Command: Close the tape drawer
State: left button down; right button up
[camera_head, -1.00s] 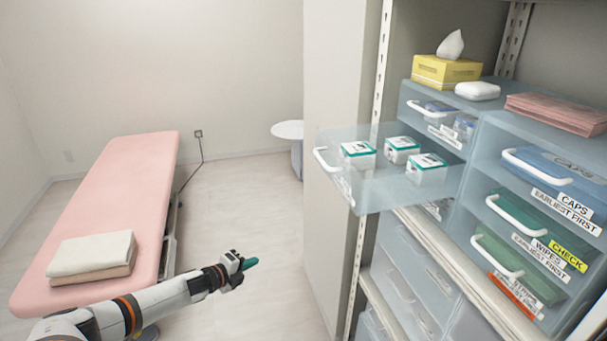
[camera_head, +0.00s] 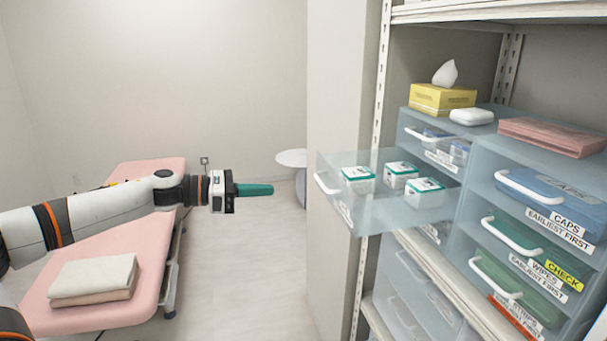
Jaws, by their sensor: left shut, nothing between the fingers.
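The open drawer (camera_head: 390,216) is clear blue plastic with a white handle (camera_head: 327,184) at its left end. It is pulled far out to the left from the drawer unit (camera_head: 468,187) on the shelf. Several small white boxes with green tops, one of them a box (camera_head: 401,174), lie in it. Its own label is too blurred to read. My left gripper (camera_head: 268,190) is shut and empty, with green fingers pointing right. It is left of the drawer handle at about the same height in the picture, apart from it. My right gripper is not in view.
Closed drawers labelled CAPS (camera_head: 566,222) and WIPES (camera_head: 541,268) are at right. A tissue box (camera_head: 441,99) and pink packs (camera_head: 551,136) lie on top. A shelf upright (camera_head: 380,90) stands behind the open drawer. A pink bed (camera_head: 85,316) is at left.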

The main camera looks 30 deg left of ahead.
pick_arm(q)
jog(key=r+p+x, duration=0.1)
jog(key=p+x, duration=0.6)
jog(key=x, duration=0.2)
jog(key=shift+w+d+r, duration=0.15)
jog(key=shift+w+d, duration=0.1)
jog(key=shift+d, duration=0.05)
